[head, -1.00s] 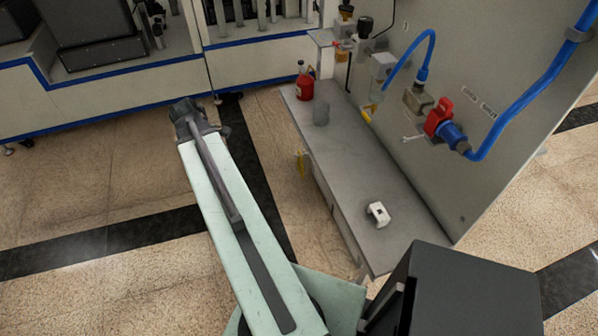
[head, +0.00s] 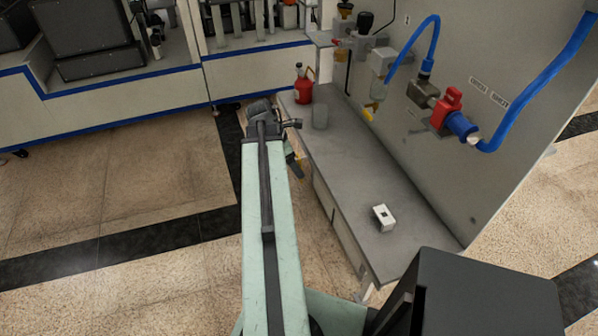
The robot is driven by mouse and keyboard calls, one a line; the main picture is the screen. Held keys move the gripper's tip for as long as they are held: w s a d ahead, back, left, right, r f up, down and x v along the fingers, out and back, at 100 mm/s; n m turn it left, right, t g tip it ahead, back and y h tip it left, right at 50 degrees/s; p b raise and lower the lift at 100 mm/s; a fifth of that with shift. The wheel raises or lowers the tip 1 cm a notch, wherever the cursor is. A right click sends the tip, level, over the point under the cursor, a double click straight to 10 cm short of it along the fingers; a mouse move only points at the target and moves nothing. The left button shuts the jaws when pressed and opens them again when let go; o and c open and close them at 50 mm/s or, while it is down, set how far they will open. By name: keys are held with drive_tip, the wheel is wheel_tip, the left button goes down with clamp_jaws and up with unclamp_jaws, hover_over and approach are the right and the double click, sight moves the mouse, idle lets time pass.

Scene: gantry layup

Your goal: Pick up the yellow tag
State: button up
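In the head view, my arm reaches out to the left edge of the grey bench. What looks like my gripper (head: 294,169) is a small dark shape beyond and below the arm's far joint, beside the bench's left side. It is too small and too much covered to show its fingers. The yellow tag, seen a second ago hanging on the bench's left side, is now mostly or wholly hidden behind that dark shape. I cannot tell whether the gripper touches it.
The grey bench (head: 350,165) carries a red bottle (head: 303,90), a grey cup (head: 320,116) and a white block (head: 384,217). A wall panel with a red valve (head: 446,108) and blue hose (head: 540,90) rises on its right. Open floor lies to the left.

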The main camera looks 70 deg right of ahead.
drive_tip(key=b+x, duration=0.3)
drive_tip(key=x, duration=0.2)
drive_tip(key=shift+b, duration=0.35)
drive_tip(key=shift+r, duration=0.2)
drive_tip(key=shift+c, duration=0.3)
drive_tip(key=c, duration=1.4)
drive_tip(key=shift+o, duration=0.2)
drive_tip(key=shift+r, duration=0.1)
drive_tip(key=shift+r+p, duration=0.25)
drive_tip(key=shift+p, duration=0.25)
drive_tip(key=w+a, duration=0.3)
drive_tip(key=w, duration=0.1)
drive_tip(key=w+a, duration=0.4)
drive_tip(key=w, duration=0.1)
drive_tip(key=w+a+r+p, duration=0.1)
drive_tip(key=w+a, duration=0.3)
drive_tip(key=w, duration=0.1)
drive_tip(key=shift+a, duration=0.2)
drive_tip(key=shift+c, duration=0.7)
